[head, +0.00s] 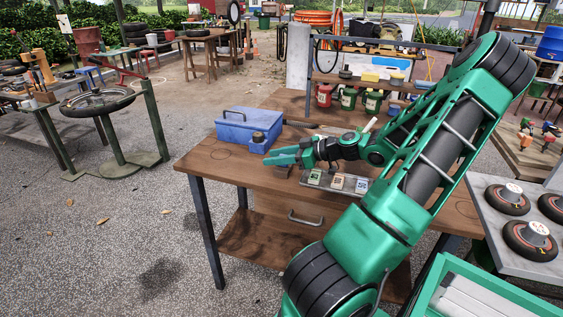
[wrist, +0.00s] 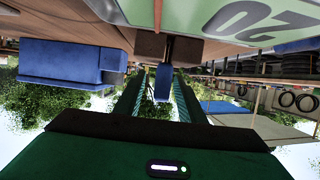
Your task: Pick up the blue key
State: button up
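My gripper (head: 276,157) reaches left, low over the wooden workbench (head: 205,160). In the upside-down wrist view, its two green fingers (wrist: 160,88) are spread apart. A small blue piece with a dark stem, likely the blue key (wrist: 163,77), shows between or just beyond the fingertips. I see a gap on both sides of it and cannot tell its depth. I cannot make out the key clearly in the head view. A tray (head: 330,187) with several coloured tags lies beside my gripper. A tag marked 20 (wrist: 245,17) is close in the wrist view.
A blue toolbox (head: 236,128) stands behind the gripper, with a small blue box (head: 257,148) close to the fingertips. Red and green bottles (head: 348,98) stand at the back. The bench front has a drawer handle (head: 304,218). The bench's left end is clear.

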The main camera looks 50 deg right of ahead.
jog(key=shift+w+a+f, duration=0.2)
jog(key=shift+w, duration=0.25)
grip_shut()
jog(key=shift+r, duration=0.1)
